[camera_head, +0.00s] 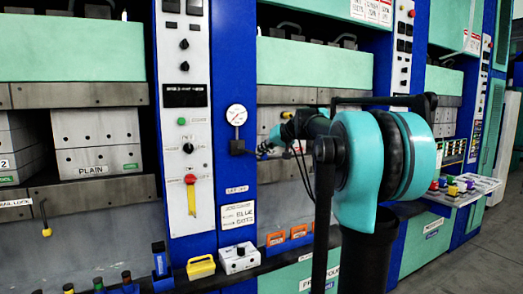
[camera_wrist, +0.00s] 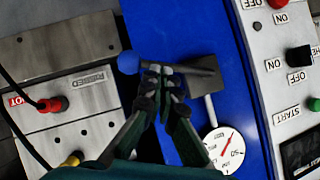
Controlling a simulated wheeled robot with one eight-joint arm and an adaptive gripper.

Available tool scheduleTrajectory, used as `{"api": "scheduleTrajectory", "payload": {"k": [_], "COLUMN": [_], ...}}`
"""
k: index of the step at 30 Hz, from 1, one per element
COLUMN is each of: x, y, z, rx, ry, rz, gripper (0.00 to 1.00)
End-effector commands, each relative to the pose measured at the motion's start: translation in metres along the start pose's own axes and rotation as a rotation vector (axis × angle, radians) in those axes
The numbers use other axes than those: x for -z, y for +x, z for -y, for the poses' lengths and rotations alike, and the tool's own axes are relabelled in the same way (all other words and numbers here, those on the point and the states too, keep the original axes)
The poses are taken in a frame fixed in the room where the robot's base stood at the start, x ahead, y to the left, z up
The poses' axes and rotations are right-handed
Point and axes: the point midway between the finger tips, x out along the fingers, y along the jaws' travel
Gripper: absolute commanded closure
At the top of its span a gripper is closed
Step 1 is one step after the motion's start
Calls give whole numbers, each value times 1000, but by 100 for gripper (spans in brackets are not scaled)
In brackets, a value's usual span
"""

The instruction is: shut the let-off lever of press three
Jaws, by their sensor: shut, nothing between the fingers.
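The let-off lever shows in the wrist view as a short grey rod with a blue ball knob (camera_wrist: 128,62), running from a dark grey block (camera_wrist: 196,80) on the blue press column. A pressure gauge (camera_wrist: 228,146) is joined to that block by a short pipe. My gripper (camera_wrist: 160,72) is shut and empty. Its fingertips overlap the rod just beside the knob; I cannot tell if they touch it. In the head view the gripper (camera_head: 266,148) is small and dark beside the gauge (camera_head: 237,115) and block (camera_head: 237,147), and my arm hides part of the press there.
In the wrist view, a grey mould block (camera_wrist: 75,110) with red (camera_wrist: 50,105) and yellow plugs lies left of the column. The floor (camera_head: 470,260) at right is clear.

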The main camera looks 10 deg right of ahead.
Motion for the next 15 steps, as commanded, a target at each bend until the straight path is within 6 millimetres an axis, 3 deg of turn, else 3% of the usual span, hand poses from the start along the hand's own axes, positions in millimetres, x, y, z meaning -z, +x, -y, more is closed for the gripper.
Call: {"api": "scheduleTrajectory", "payload": {"k": [15], "x": [-7], "y": [5], "z": [-4], "rx": [65], "ry": [97], "rz": [-1], "gripper": [100]}}
